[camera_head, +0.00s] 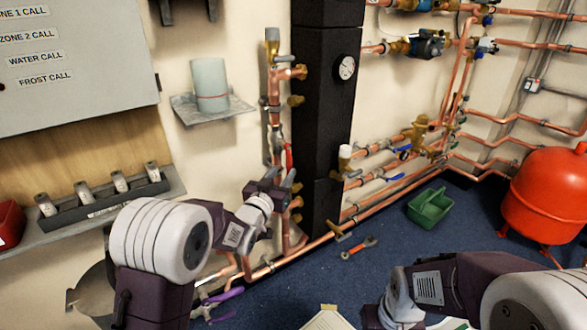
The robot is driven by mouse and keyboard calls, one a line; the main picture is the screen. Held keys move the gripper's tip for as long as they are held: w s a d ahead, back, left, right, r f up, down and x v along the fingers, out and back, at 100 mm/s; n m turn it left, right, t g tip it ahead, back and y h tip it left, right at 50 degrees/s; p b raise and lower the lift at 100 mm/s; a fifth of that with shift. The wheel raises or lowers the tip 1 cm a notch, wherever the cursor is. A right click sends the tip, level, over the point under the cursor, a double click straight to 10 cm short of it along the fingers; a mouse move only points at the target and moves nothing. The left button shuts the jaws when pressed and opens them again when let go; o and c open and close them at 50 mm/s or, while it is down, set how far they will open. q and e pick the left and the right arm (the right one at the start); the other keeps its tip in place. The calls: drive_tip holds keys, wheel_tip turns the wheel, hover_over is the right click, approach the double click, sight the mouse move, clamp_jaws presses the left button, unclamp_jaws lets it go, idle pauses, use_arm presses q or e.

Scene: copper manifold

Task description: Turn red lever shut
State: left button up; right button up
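The red lever (289,157) is small and stands roughly upright along the right side of the vertical copper pipe (274,110), left of the black column. My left gripper (281,177) is just below the lever, in front of the pipe. Its dark fingers overlap the pipe and fittings, so I cannot tell whether they are apart or touching the lever. The lower end of the lever is close to the fingers. My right arm's wrist (398,297) is at the bottom edge, and its gripper is out of the picture.
The black column (323,110) with a round gauge (346,67) stands right of the pipe. A small shelf (188,113) holds a pale cylinder (209,84). A green caddy (430,208), a red-handled tool (358,249) and a red tank (547,190) are on the right.

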sight(289, 166)
use_arm(q)
drive_tip(key=p+x, duration=0.4)
drive_tip(key=p, duration=0.1)
drive_tip(key=p+x, duration=0.2)
drive_tip(key=p, duration=0.1)
drive_tip(key=shift+w+d+r, duration=0.15)
drive_tip(key=shift+w+r, duration=0.15)
drive_tip(key=shift+w+d+f+b, duration=0.15)
drive_tip(key=shift+w+f+b, duration=0.3)
drive_tip(key=shift+w+b, duration=0.05)
drive_tip(key=shift+w+d, duration=0.2)
drive_tip(key=shift+w, duration=0.45)
clamp_jaws()
